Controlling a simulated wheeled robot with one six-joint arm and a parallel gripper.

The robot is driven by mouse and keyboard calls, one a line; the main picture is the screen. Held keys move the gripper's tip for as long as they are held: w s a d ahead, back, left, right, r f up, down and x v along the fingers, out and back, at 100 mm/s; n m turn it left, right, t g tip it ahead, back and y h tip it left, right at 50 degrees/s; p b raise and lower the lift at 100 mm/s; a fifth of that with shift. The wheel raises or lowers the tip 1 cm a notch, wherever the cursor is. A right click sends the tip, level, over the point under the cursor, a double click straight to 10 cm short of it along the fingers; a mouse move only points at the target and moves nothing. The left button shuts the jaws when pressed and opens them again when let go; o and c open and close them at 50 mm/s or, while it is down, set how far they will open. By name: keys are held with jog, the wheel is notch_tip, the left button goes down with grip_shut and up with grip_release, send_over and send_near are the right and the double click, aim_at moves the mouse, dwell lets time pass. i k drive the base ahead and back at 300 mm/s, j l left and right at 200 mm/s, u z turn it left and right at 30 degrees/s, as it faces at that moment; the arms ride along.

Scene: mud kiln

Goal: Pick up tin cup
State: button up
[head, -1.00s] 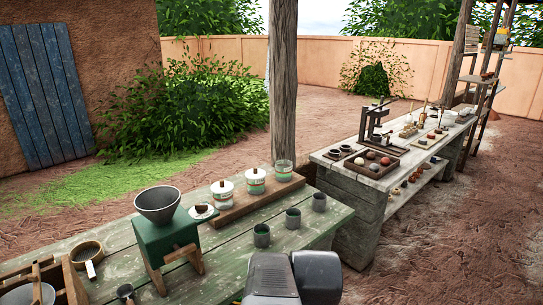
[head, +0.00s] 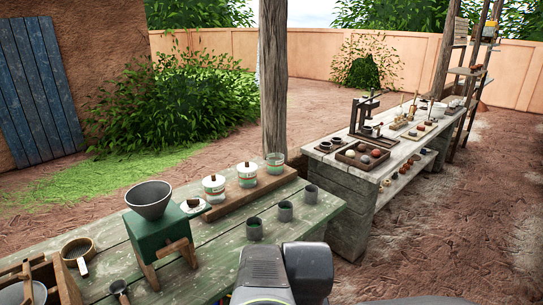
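Three small dark grey-green metal cups stand upright in a slanting row on the green wooden bench (head: 210,262). The near cup (head: 254,229) is closest to my arm, the middle cup (head: 285,211) is behind it to the right, and the far cup (head: 311,193) is near the bench's right end. I cannot tell which one is the tin cup. Grey links of my arm rise at the bottom centre, just in front of the bench's right part. My gripper is not in view.
A green grinder with a grey funnel (head: 149,200) stands left of the cups. Lidded jars (head: 214,188) and a glass-like cup (head: 275,163) stand on a wooden board behind them. A wooden post (head: 273,85) rises behind the bench. A second bench (head: 350,190) stands right.

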aim_at(285, 208)
jog(key=i+j+z, duration=0.2)
jog(key=i+z, duration=0.15)
jog(key=z, duration=0.15)
jog(key=i+j+z, duration=0.25)
jog(key=z, duration=0.2)
